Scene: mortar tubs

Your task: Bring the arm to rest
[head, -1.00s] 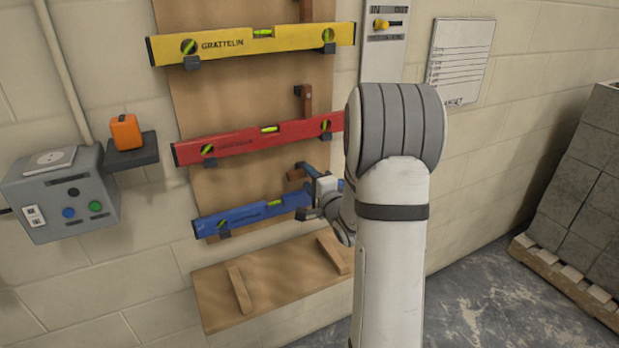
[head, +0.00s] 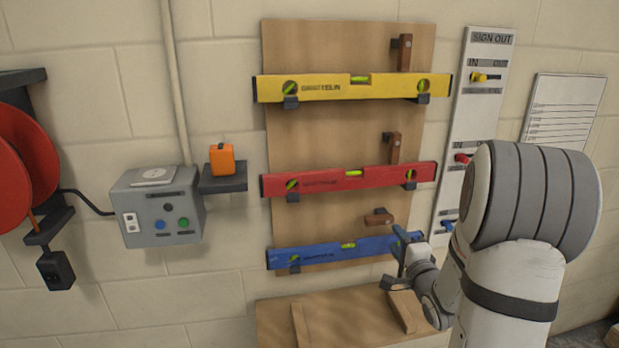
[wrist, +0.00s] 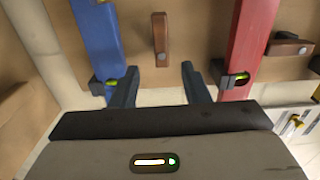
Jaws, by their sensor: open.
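My gripper (head: 398,262) is open by the right end of the blue level (head: 325,254) in the head view. In the wrist view my gripper (wrist: 160,82) has its two fingers apart with nothing between the tips. The blue level (wrist: 97,35) lies left of the fingers there, with the left finger close to it; whether they touch I cannot tell. The red level (wrist: 250,40) is to the right. A brown wooden turn-piece (wrist: 160,40) shows beyond the gap. My arm hides part of the wall at right.
The red level (head: 335,180) and yellow level (head: 335,88) hang above on a wooden board (head: 310,135). A wooden ledge (head: 350,318) is below. The sign-out board (head: 475,110) is right. A grey box (head: 150,215), shelf (head: 222,184) and red reel (head: 22,165) are left.

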